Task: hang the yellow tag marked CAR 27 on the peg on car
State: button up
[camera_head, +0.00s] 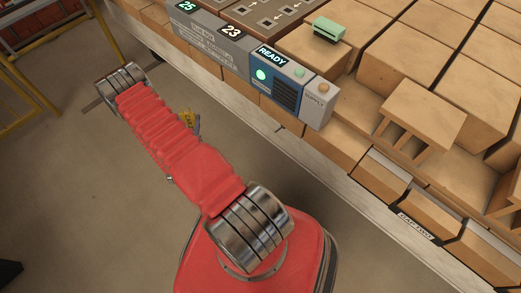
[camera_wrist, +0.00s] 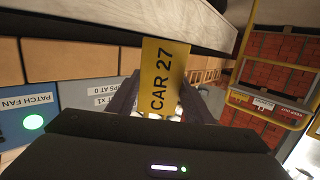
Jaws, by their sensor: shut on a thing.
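The yellow tag (camera_wrist: 163,70), marked CAR 27 in black, stands between the dark fingers of my gripper (camera_wrist: 163,105) in the wrist view. My gripper is shut on it. The tag is held in the air, apart from the car's side. I cannot make out a peg in either view.
A long row of tan blocks (camera_head: 345,143) runs along the right, above a pale edge. A control box with a READY display (camera_head: 271,55) and green light stands on it. A yellow rail (camera_wrist: 262,105) fronts red bricks. Grey floor (camera_head: 80,190) is clear at left.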

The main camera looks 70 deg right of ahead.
jog(key=s+d+f+m+g, duration=0.2)
jog(key=s+f, duration=0.4)
jog(key=s, duration=0.3)
jog(key=s+d+f+m+g, duration=0.2)
jog(key=s+f+m+g, duration=0.2)
jog(key=s, duration=0.6)
jog(key=s+d+f+m+g+y, duration=0.1)
jog(key=s+d+f+m+g, duration=0.1)
jog(key=s+f+g, duration=0.4)
jog(key=s+f+m, duration=0.1)
jog(key=s+f, duration=0.1)
jog(key=s, duration=0.2)
jog(key=shift+f, duration=0.2)
jog(key=shift+s+d, duration=0.15)
jog(key=shift+d, duration=0.1)
jog(key=x, duration=0.9)
jog(key=shift+s+d+r, duration=0.15)
jog(key=shift+s+d, duration=0.1)
